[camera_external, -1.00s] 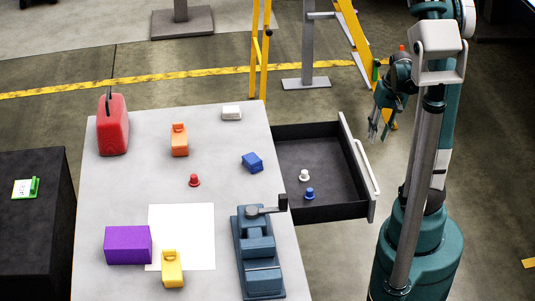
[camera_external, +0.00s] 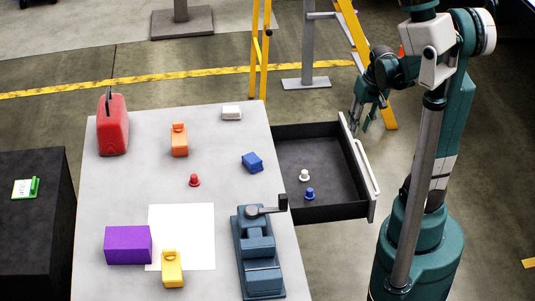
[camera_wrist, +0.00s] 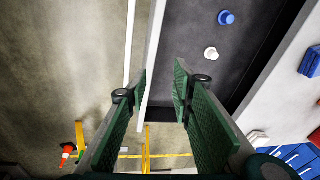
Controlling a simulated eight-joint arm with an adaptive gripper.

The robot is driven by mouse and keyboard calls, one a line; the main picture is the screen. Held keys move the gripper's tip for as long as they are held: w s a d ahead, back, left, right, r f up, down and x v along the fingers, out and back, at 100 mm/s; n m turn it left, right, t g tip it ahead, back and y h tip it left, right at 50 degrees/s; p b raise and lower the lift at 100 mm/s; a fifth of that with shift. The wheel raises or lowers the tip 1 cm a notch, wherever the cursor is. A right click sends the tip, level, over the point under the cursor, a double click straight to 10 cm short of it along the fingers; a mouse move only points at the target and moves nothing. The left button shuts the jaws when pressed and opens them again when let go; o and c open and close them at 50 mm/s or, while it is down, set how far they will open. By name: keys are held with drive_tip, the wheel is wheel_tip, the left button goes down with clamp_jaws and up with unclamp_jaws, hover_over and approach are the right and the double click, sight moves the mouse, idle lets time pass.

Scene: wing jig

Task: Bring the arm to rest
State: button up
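The drawer (camera_external: 322,178) stands pulled out from the right side of the table (camera_external: 113,190). Its front edge (camera_wrist: 152,65) shows below the fingers in the wrist view. A white peg (camera_external: 304,175) and a blue peg (camera_external: 309,194) stand inside the drawer.
The table holds a red canister (camera_external: 112,125), an orange block (camera_external: 179,140), a blue block (camera_external: 252,162), a red peg (camera_external: 194,180), a purple box (camera_external: 128,245), a yellow block (camera_external: 172,270) and a blue vise (camera_external: 259,255). A yellow ladder (camera_external: 350,30) stands behind the drawer.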

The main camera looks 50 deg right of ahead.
drive_tip(key=w+a+r+n+t, duration=0.1)
drive_tip(key=a+r+n, duration=0.1)
drive_tip(key=a+r, duration=0.3)
drive_tip(key=w+a+r+n+t+p, duration=0.1)
drive_tip(key=a+r, duration=0.4)
drive_tip(key=a, duration=0.6)
drive_tip(key=w+a+r+n+t+p, duration=0.1)
drive_tip(key=a+r+n+t, duration=0.2)
drive_tip(key=a, duration=0.6)
wheel_tip(320, 180, up, 2)
drive_tip(key=shift+w+r+n, duration=0.1)
drive_tip(key=shift+w+n, duration=0.1)
drive_tip(key=shift+n, duration=0.4)
